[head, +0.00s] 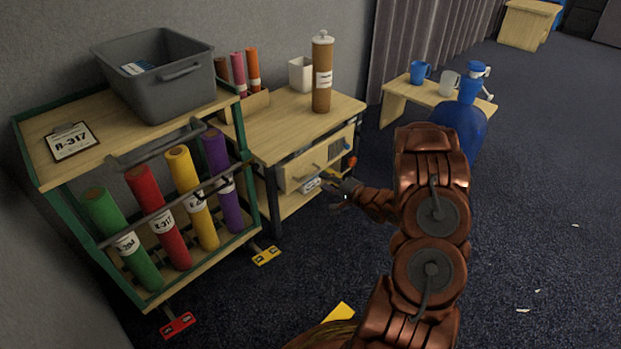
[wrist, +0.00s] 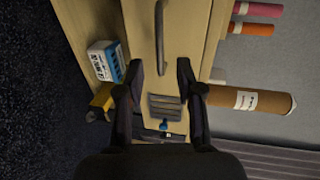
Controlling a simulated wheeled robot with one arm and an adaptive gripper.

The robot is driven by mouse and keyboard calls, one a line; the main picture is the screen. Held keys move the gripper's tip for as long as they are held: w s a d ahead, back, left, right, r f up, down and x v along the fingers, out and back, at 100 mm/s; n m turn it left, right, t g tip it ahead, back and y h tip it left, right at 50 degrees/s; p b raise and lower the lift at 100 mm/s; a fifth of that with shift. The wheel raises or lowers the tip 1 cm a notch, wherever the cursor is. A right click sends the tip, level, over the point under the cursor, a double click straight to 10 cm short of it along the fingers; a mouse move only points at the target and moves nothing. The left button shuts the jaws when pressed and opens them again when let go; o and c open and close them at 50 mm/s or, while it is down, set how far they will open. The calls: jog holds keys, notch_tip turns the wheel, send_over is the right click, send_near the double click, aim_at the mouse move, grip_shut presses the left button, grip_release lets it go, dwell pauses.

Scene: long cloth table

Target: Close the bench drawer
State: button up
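The wooden bench (head: 262,134) stands against the wall. Its pale drawer (head: 297,173) has a bar handle on the front, which also shows at the top of the wrist view (wrist: 160,32). I cannot tell clearly how far the drawer stands out. My gripper (head: 334,194) is just in front of the bench, near the drawer's right end. In the wrist view my gripper (wrist: 161,68) has its two dark fingers apart with nothing held between them. The handle lies beyond the fingertips. I cannot tell whether a finger touches the drawer.
A blue-white box (wrist: 103,62) and a yellow item (wrist: 101,99) lie beside the fingers. A rack (head: 75,165) with colored rolls is left. Open carpet lies right.

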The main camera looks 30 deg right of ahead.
aim_at(311, 176)
jog(key=shift+b+x, duration=1.5)
jog(key=shift+x, duration=2.35)
grip_shut()
